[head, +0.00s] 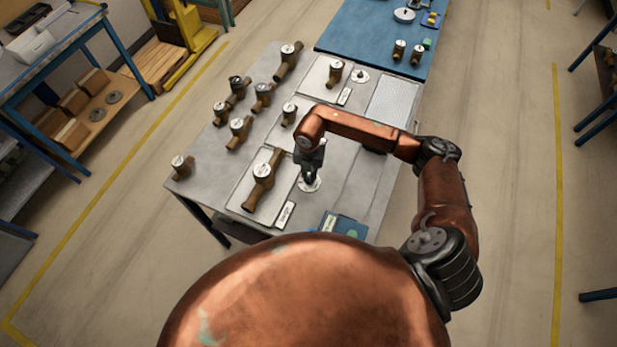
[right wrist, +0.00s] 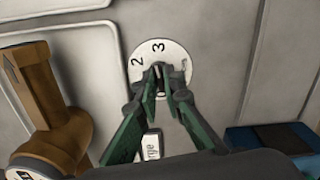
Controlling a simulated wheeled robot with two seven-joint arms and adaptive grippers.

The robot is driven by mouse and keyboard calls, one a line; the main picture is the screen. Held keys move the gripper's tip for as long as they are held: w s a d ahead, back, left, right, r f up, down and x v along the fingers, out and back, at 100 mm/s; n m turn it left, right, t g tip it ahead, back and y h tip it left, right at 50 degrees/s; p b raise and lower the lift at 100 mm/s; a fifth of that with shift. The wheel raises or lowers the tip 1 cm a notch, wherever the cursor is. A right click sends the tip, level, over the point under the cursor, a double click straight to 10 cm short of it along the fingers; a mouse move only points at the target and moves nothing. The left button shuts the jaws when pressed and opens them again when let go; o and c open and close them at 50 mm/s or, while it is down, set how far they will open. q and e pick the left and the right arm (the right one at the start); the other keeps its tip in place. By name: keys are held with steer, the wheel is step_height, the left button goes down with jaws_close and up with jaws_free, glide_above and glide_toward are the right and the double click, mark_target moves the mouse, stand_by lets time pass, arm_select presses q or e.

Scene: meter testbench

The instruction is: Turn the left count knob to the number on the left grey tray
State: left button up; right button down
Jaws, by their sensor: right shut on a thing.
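The left count knob's white dial (head: 311,186) lies on the near half of the grey table, right of the left grey tray (head: 238,201). In the right wrist view the dial (right wrist: 174,53) shows 2, 3 and a partly hidden third mark. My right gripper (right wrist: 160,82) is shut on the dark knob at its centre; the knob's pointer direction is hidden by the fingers. In the head view the gripper (head: 309,172) points down at the dial. A large brass meter (head: 262,183) lies on the tray. My left gripper is not in view.
A label plate (head: 285,214) stands by the tray; its text is partly hidden in the wrist view. Several brass meters stand at the table's left. A second dial (head: 360,76) and tray with a meter (head: 335,72) are farther back. A blue device (head: 343,226) sits near the front.

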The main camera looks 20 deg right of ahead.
steer(key=n+b, duration=0.4)
steer(key=n, duration=0.1)
steer(key=shift+f+n, duration=0.15)
steer(key=shift+n, duration=0.15)
steer(key=n+b, duration=0.4)
steer(key=n, duration=0.1)
steer(key=n+b, duration=0.4)
steer(key=n, duration=0.1)
steer(key=shift+n, duration=0.4)
steer(key=n+b, duration=0.3)
steer(key=n, duration=0.1)
steer(key=shift+n, duration=0.4)
steer(key=c, duration=2)
jaws_free()
steer(key=shift+c, duration=0.2)
steer(key=shift+r, duration=0.3)
